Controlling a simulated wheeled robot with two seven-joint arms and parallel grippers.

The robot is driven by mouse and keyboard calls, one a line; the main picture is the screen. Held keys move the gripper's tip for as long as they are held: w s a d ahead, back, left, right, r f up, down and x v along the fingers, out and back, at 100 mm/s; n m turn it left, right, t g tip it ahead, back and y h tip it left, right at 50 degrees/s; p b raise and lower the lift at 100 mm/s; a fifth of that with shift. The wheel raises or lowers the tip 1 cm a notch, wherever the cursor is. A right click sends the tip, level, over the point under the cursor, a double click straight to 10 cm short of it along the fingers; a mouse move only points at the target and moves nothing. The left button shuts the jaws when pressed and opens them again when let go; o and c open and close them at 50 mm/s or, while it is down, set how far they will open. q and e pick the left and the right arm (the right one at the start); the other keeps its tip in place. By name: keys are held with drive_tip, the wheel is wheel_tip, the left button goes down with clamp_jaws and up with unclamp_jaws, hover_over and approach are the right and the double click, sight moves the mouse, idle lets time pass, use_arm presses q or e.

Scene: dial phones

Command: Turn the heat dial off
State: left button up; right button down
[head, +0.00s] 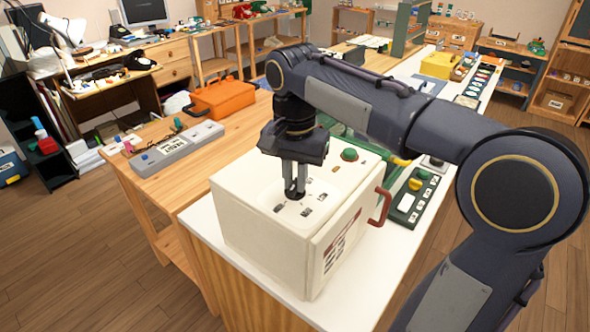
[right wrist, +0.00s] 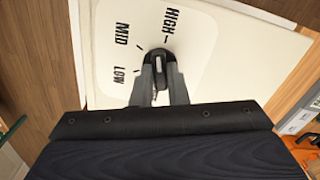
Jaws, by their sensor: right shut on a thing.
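The heat dial (right wrist: 158,62) is a small dark knob with a pale mark, on a white panel printed HIGH, MID and LOW. My right gripper (right wrist: 160,72) points down at it, with one finger on each side, shut on the knob. I cannot tell for sure which label the pale mark points to. In the head view the dial is on top of a cream box (head: 262,224), and my right gripper (head: 294,192) reaches down onto that top and hides the knob. My left gripper is not in view.
The box has a red handle (head: 380,207) on its right side and a green knob (head: 349,154) on top. A dark green panel with buttons (head: 410,200) lies to its right. An orange case (head: 222,99) and a grey switch strip (head: 176,147) are on the wooden table to the left.

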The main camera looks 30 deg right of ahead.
drive_tip(key=n+p, duration=0.2)
drive_tip(key=n, duration=0.1)
drive_tip(key=shift+r+n, duration=0.15)
drive_tip(key=shift+n, duration=0.25)
drive_tip(key=n+p, duration=0.2)
drive_tip(key=n, duration=0.1)
drive_tip(key=shift+n, duration=0.3)
drive_tip(key=n+p, duration=0.1)
drive_tip(key=n, duration=0.2)
drive_tip(key=shift+n, duration=0.3)
drive_tip(key=n+p, duration=0.2)
drive_tip(key=n, duration=0.2)
drive_tip(key=n+p, duration=0.1)
drive_tip(key=n, duration=0.3)
drive_tip(key=n+p, duration=0.1)
drive_tip(key=n, duration=0.3)
drive_tip(key=shift+n, duration=0.3)
drive_tip(key=n+p, duration=0.1)
drive_tip(key=n, duration=0.3)
drive_tip(key=shift+n+p, duration=0.3)
drive_tip(key=shift+p, duration=0.05)
drive_tip(key=n+p, duration=0.1)
drive_tip(key=n, duration=0.3)
drive_tip(key=shift+n, duration=0.3)
